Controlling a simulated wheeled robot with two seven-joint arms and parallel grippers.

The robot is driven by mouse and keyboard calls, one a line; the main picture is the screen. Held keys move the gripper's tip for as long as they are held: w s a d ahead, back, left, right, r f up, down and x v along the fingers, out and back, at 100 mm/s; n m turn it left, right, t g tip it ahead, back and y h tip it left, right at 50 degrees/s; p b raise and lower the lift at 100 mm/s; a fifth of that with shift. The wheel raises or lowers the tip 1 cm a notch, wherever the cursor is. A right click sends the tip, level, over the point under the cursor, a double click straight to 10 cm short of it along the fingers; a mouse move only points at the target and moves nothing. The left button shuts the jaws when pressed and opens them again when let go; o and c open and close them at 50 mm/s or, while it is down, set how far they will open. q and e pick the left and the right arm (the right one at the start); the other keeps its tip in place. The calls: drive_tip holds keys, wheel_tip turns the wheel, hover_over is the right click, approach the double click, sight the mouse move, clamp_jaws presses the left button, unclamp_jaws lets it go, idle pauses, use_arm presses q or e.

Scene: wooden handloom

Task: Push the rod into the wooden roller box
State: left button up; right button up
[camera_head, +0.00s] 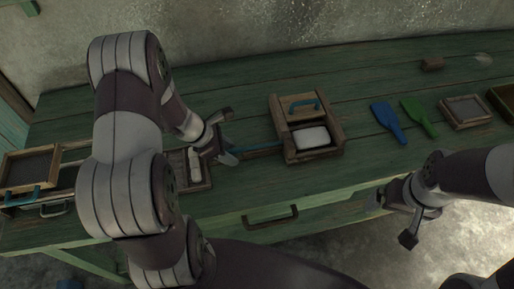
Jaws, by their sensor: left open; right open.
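The wooden roller box (290,153) stands on the green table right of the picture's middle. It holds a white roller (311,137) and has a teal handle (303,104) across its back part. A thin blue-teal rod (258,150) lies left of the box, its right end at or near the box's left wall; I cannot tell whether it enters. My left gripper (227,137) is open at the rod's left end; whether it touches the rod is unclear. My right gripper (392,219) is open and empty, near the table's front edge, away from the box.
A blue scraper (388,121) and a green scraper (419,116) lie right of the box, beside a small framed tray (465,110). A tray with a white piece (194,164) is beside my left gripper. The drawer handle (270,218) sticks out in front.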

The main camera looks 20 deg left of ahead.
sight(267, 144)
use_arm(q)
drive_tip(key=c, duration=0.8)
drive_tip(key=w+d, duration=0.2)
drive_tip(key=d, duration=0.1)
drive_tip(key=w+d, duration=0.2)
drive_tip(key=d, duration=0.1)
drive_tip(key=w+d, duration=0.2)
drive_tip(key=d, duration=0.1)
drive_tip(key=shift+d, duration=0.35)
drive_tip(key=o, duration=0.8)
drive_tip(key=shift+o, duration=0.2)
drive_tip(key=p+v, duration=0.4)
drive_tip(key=v, duration=0.2)
drive_tip(key=shift+s+r+p, duration=0.1)
drive_tip(key=shift+r+p, duration=0.2)
drive_tip(key=shift+p, duration=0.05)
drive_tip(key=shift+s+a+r, duration=0.1)
drive_tip(key=shift+a+r, duration=0.1)
drive_tip(key=shift+a, duration=0.1)
